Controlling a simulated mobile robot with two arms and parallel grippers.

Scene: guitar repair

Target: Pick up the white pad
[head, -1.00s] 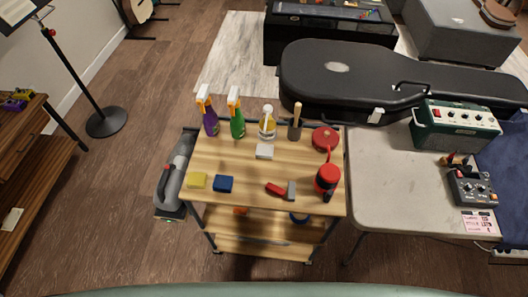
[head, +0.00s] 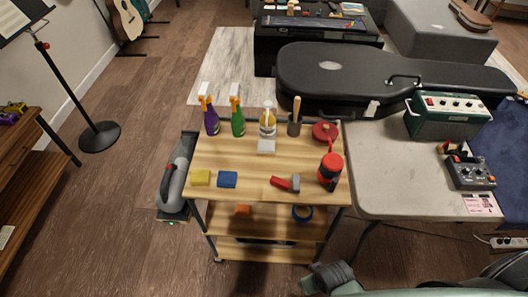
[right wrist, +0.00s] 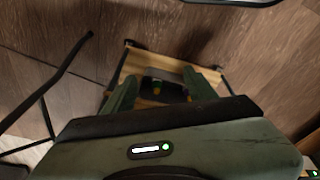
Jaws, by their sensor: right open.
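The white pad (head: 266,146) lies flat on the wooden top of the cart (head: 240,165), just in front of the yellow spray bottle (head: 268,122). Nothing touches it from above. My right gripper (right wrist: 160,88) is open and empty in the right wrist view, with its two green fingers spread apart over a wooden surface below. The pad cannot be made out in that view. In the head view a part of my right arm shows at the bottom edge, in front of the cart and well away from the pad. My left gripper is not in view.
Purple (head: 211,121) and green (head: 237,122) spray bottles stand behind the pad, with a dark cup (head: 294,128) to its right. A yellow sponge (head: 201,178), blue sponge (head: 227,179), red-handled tool (head: 280,182) and red-black canister (head: 330,169) are nearer. The cart's middle is clear.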

